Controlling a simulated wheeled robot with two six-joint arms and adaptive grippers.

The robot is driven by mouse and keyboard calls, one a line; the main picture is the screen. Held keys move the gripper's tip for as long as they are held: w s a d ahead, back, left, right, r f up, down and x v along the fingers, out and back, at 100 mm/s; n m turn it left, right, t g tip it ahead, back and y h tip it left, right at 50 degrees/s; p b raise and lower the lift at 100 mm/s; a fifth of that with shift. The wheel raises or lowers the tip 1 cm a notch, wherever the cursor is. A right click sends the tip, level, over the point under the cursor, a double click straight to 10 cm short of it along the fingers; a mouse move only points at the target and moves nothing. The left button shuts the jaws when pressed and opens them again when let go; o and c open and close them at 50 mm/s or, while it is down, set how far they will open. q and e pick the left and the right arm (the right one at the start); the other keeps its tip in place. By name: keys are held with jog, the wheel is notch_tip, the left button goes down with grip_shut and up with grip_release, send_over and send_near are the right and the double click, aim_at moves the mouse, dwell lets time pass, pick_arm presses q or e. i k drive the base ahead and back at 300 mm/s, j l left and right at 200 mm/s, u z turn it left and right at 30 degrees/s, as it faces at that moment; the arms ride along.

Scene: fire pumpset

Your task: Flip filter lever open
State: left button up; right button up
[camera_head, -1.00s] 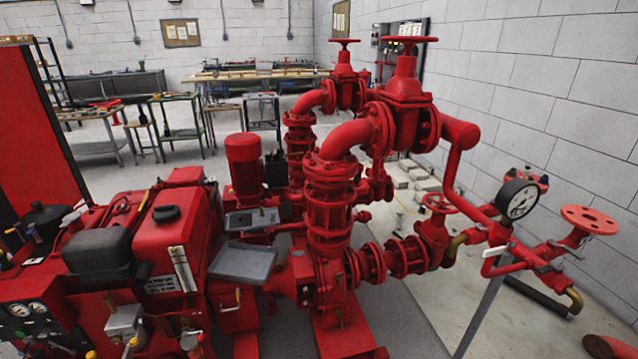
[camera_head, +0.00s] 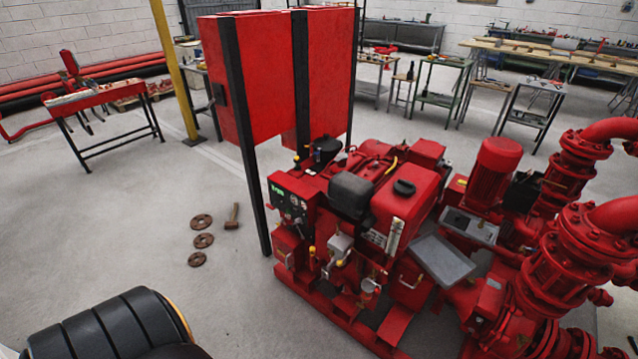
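The red pump engine (camera_head: 405,205) stands right of centre in the head view. Neither of my grippers can be made out. A black ribbed part with an orange edge, seemingly of my own arm, fills the bottom left corner, well apart from the engine.
A tall red cabinet (camera_head: 265,75) on black posts stands behind the engine. Red pipework (camera_head: 575,260) is at the right. Several rusty discs (camera_head: 203,241) and a hammer (camera_head: 232,216) lie on the floor. The floor left of the engine is mostly clear.

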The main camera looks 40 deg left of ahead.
aim_at(340, 262)
jog(key=u, duration=1)
